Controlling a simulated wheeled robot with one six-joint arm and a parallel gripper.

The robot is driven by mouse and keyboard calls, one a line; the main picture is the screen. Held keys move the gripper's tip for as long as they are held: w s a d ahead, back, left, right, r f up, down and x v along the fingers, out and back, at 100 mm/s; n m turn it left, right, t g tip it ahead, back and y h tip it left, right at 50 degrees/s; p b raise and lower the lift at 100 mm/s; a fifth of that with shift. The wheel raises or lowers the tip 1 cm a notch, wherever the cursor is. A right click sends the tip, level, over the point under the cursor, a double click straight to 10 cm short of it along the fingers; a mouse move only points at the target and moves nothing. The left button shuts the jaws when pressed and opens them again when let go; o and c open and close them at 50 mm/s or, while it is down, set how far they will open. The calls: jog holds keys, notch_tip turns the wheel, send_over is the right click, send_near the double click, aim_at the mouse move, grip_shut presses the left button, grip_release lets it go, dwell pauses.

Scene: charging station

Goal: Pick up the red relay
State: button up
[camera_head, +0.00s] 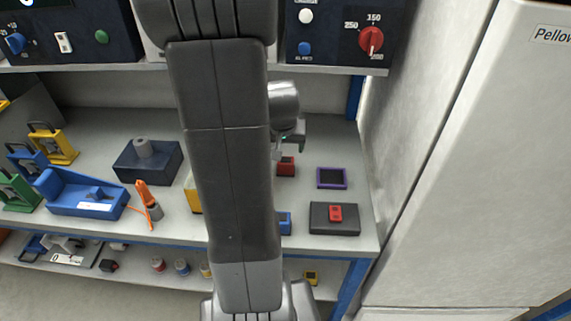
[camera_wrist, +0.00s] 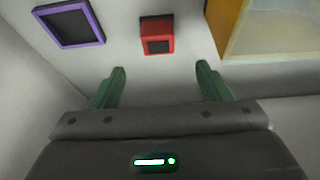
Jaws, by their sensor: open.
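A small red box with a dark square top stands on the workbench, in the head view (camera_head: 287,166) just right of my arm and in the wrist view (camera_wrist: 157,36) at the top centre. A smaller red piece (camera_head: 335,213) lies on a dark grey block at the right of the bench. I cannot tell for certain which of the two is the relay. My gripper (camera_wrist: 160,70) is open with green fingers and nothing between them. The red box lies beyond the fingertips, roughly in line with the gap. In the head view the gripper is partly hidden by my arm.
A purple-framed dark square (camera_head: 331,178) lies right of the red box. A yellow-sided box (camera_wrist: 228,22) is on its other side. A blue box (camera_head: 285,222) stands nearer the bench front. A tall white cabinet (camera_head: 440,150) bounds the right; a shelf with panels hangs above.

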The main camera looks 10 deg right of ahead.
aim_at(286, 161)
jog(key=x, duration=0.5)
jog(key=shift+d+f, duration=0.1)
jog(key=shift+f, duration=0.1)
jog(key=x, duration=0.3)
jog(key=shift+f, duration=0.35)
jog(key=shift+x, duration=0.75)
